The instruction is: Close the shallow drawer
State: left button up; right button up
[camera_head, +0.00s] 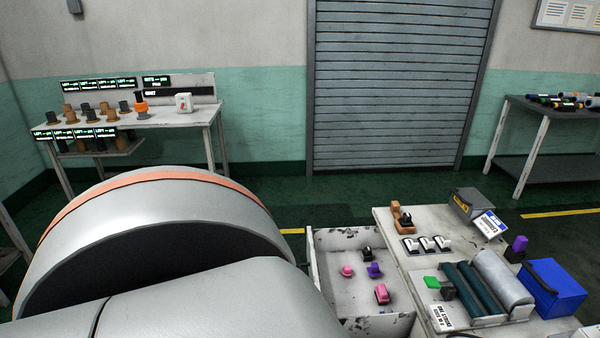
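The shallow drawer (346,298) stands pulled out from the left side of a pale workbench (391,235). It is a light grey, scuffed tray. Inside lie a black item (366,254), a small pink item (346,271), a purple item (374,270) and a larger pink item (382,294). A big grey arm link of mine with an orange band fills the lower left and hides the floor left of the drawer and part of its near left side. Neither of my grippers shows in this view.
On the workbench are dark green rollers (466,289), a grey roller (502,279), a blue box (552,289), a grey box (467,203) and several small switches. A side table (195,118) stands far left, another (530,115) far right. The floor behind the drawer is clear.

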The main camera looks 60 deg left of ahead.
aim_at(352, 299)
jog(key=j+u, duration=0.1)
jog(key=u, duration=0.35)
jog(key=j+u, duration=0.15)
jog(key=u, duration=0.3)
jog(key=j+u, duration=0.1)
jog(key=u, duration=0.3)
jog(key=j+u, duration=0.1)
jog(key=u, duration=0.35)
jog(key=i+j+z, duration=0.45)
jog(key=z, duration=0.15)
jog(key=j, duration=0.1)
